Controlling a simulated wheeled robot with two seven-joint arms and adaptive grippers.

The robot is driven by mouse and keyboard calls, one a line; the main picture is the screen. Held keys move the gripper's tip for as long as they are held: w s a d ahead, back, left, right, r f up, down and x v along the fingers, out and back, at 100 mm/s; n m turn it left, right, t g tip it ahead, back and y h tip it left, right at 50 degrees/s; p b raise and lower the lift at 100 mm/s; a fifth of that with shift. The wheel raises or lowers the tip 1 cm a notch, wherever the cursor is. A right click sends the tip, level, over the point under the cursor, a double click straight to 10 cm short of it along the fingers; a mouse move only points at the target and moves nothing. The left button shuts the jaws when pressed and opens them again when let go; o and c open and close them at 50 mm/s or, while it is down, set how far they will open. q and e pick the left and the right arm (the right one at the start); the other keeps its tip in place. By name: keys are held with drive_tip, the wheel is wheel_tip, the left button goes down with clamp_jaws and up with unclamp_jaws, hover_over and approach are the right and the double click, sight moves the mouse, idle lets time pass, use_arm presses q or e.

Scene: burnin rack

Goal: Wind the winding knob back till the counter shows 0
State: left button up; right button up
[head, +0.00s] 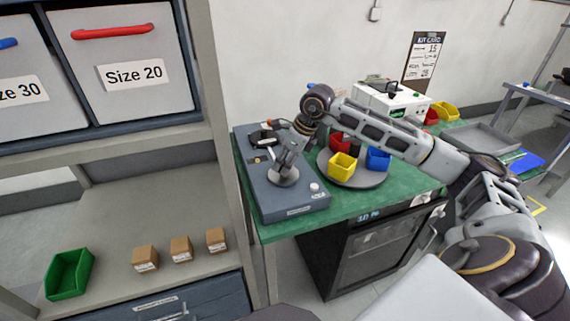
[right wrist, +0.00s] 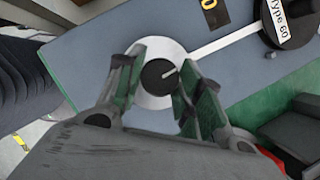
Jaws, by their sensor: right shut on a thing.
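The winding unit is a blue-grey box (head: 285,206) on the green bench in the head view. The counter (right wrist: 209,4) is cut off by the top edge; an orange digit like 0 shows. It is too small to read in the head view. My left gripper is out of view.
A white strip (right wrist: 225,39) runs from the disc to a black reel marked Type 60 (right wrist: 285,20). A round tray (head: 355,182) with coloured bins stands to the right of the unit. A shelf post (head: 222,110) stands close on the left.

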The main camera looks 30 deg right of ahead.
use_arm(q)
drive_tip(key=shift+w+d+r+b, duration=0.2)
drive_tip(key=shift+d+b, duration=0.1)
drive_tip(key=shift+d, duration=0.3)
use_arm(e)
drive_tip(key=shift+m+h, duration=0.4)
drive_tip(key=shift+m, duration=0.7)
drive_tip(key=shift+m, duration=0.3)
drive_tip(key=o, duration=1)
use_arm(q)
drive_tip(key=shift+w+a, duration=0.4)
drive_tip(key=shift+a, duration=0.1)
